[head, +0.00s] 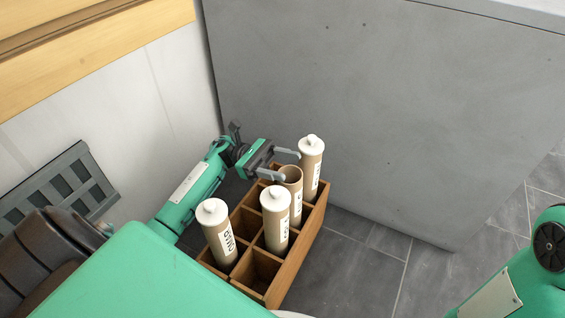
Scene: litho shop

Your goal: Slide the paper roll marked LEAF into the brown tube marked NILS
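A wooden divided crate (295,262) on the floor holds several brown tubes. One brown tube (297,205) has no cap, and its round mouth shows; its label is too small to read, so I cannot tell if it is NILS. My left gripper (291,166) is at this tube's mouth, with its two grey fingers apart, one at the far side and one at the near left side. I see nothing held between them, and cannot tell whether they touch the tube. No paper roll marked LEAF shows. My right gripper is out of view.
White-capped brown tubes stand in the crate: one at front left (218,236), one in the middle (275,222), one at the back (311,168). A grey cabinet (390,110) rises behind. Grey tiled floor (365,270) is clear to the right. A grey slotted rack (62,185) is left.

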